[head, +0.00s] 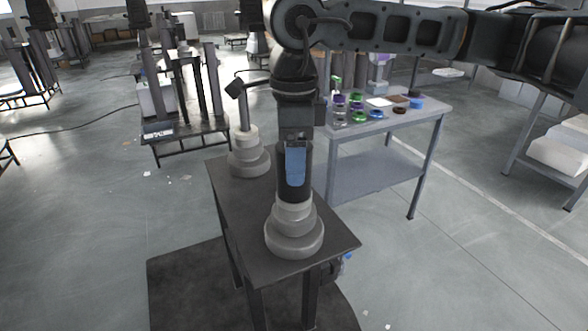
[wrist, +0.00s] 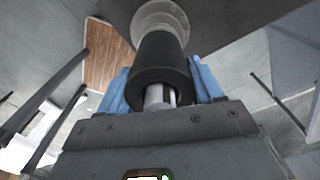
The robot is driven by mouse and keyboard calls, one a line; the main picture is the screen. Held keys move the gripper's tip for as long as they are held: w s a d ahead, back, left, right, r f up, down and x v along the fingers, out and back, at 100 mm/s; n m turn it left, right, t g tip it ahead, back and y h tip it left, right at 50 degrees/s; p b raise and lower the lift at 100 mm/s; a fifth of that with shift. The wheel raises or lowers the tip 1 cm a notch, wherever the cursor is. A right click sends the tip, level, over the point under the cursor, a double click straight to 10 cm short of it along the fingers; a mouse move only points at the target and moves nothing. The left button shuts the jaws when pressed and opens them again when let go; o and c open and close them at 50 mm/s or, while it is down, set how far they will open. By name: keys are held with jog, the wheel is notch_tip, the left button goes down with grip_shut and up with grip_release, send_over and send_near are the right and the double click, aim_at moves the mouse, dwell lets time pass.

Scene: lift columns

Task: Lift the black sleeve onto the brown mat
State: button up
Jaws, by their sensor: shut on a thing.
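The black sleeve (head: 282,192) stands upright around the front column of the dark table, just above that column's grey stepped base (head: 294,234). My gripper (wrist: 162,78) is shut on the sleeve, with a blue finger on each side of it. In the wrist view the black sleeve (wrist: 163,64) encircles a metal post, whose end shows in its opening. In the head view one blue finger covers part of the sleeve.
The dark table (head: 335,240) also bears a second column (head: 247,145) at the back left. A brown wooden surface (wrist: 112,55) shows in the wrist view.

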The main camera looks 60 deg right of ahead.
jog(key=shift+c, duration=1.3)
jog(key=shift+r, duration=0.1)
notch_tip(320, 180, up, 18)
jog(key=b, duration=0.1)
jog(key=shift+r, duration=0.6)
notch_tip(320, 180, up, 14)
jog(key=p, duration=0.8)
jog(key=shift+r+p, duration=0.2)
jog(key=shift+p, duration=0.1)
dwell(2.1)
